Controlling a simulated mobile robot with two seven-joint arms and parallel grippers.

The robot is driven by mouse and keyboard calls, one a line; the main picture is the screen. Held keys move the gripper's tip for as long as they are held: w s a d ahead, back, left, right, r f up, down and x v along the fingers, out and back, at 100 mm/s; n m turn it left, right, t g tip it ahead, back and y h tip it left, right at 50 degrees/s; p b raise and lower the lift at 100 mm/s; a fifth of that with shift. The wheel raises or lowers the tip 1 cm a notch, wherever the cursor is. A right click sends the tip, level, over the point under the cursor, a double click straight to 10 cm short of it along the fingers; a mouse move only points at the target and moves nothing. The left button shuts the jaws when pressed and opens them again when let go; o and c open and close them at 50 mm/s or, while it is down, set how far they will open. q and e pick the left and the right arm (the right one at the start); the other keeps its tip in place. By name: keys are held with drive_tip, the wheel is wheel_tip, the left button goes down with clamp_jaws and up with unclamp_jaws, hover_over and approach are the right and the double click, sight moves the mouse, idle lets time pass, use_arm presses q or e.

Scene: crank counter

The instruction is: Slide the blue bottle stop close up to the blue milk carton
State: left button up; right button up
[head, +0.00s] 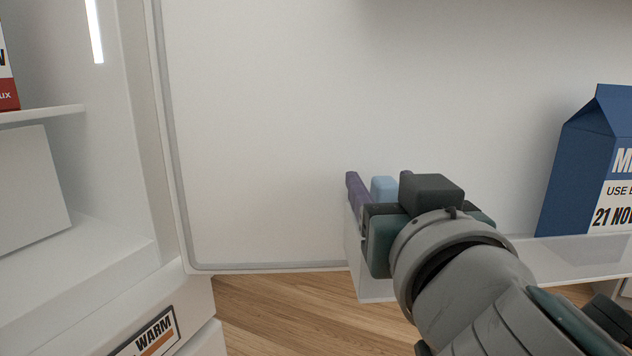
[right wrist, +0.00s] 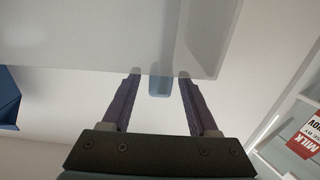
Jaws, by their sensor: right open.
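The blue bottle stop (head: 384,186) is a small light-blue block at the door shelf, left of the blue milk carton (head: 572,175) with a wide gap between them. My right gripper (head: 380,190) is open at the stop, with a purple finger just left of it; its other finger is mostly hidden by the gripper body. In the right wrist view the stop (right wrist: 159,84) lies between the two open fingertips (right wrist: 160,92), with space on both sides. A blue corner, likely the carton (right wrist: 8,100), shows at the left edge there. My left gripper is not in view.
The pale see-through door shelf (head: 575,258) runs along the open white fridge door (head: 260,130). The fridge interior (head: 60,250) is at left, with a white box (head: 30,190) and a red-and-white carton (head: 8,70). My right arm hides the shelf's middle.

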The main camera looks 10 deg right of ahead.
clamp_jaws()
idle(0.3)
idle(1.1)
